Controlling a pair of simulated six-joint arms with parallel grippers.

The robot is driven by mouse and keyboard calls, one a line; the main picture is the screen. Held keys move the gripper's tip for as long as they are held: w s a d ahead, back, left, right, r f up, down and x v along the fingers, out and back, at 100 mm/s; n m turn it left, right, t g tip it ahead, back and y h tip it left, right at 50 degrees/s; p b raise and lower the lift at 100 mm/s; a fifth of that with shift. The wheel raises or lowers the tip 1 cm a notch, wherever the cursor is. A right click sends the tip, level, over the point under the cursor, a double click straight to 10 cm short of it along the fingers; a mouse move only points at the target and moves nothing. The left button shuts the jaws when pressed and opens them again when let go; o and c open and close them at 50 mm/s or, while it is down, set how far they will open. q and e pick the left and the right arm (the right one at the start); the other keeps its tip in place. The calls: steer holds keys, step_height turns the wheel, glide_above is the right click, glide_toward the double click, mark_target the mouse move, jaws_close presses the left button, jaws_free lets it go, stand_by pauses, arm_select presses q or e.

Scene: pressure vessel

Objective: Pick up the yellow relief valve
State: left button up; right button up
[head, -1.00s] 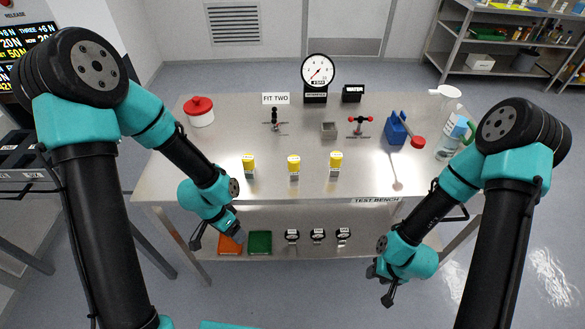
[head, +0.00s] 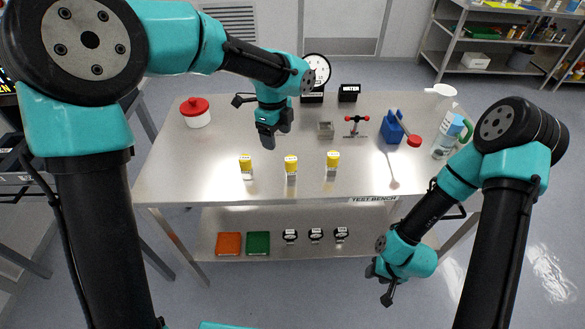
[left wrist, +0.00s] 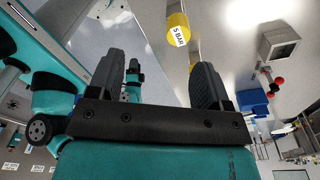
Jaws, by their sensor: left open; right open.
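Three yellow relief valves stand upright in a row on the steel test bench: a left one (head: 245,163), a middle one (head: 290,165) and a right one (head: 332,160). Each has a yellow cap over a grey metal base. My left gripper (head: 268,142) is open, over the bench just behind the left and middle valves, touching neither as far as I can see. In the left wrist view, a yellow cap with a white "5 BAR" label (left wrist: 178,32) lies beyond the open fingers (left wrist: 165,72); I cannot tell which valve it is. My right gripper (head: 383,283) is open and empty, off the bench's front.
A round gauge (head: 318,68), a red-handled fitting (head: 356,124), a grey block (head: 326,129) and a blue holder (head: 392,130) stand at the back. A red-lidded pot (head: 196,113) is at left, a spray bottle (head: 446,138) at right. The bench's front is clear.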

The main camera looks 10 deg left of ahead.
arm_select(q)
step_height(320, 180, up, 4)
steer(key=m, duration=0.2)
glide_above(290, 158)
steer(key=shift+d+r+t+y, duration=0.1)
steer(key=shift+d+t+y, duration=0.15)
steer(key=shift+t+y, duration=0.05)
step_height(290, 158, down, 12)
steer(key=shift+f, duration=0.15)
steer(key=shift+s, duration=0.1)
steer(key=shift+a+f, duration=0.15)
steer(key=shift+f, duration=1.15)
steer(key=shift+a+f, duration=0.1)
steer(key=shift+f, duration=1.15)
steer(key=shift+c, duration=0.4)
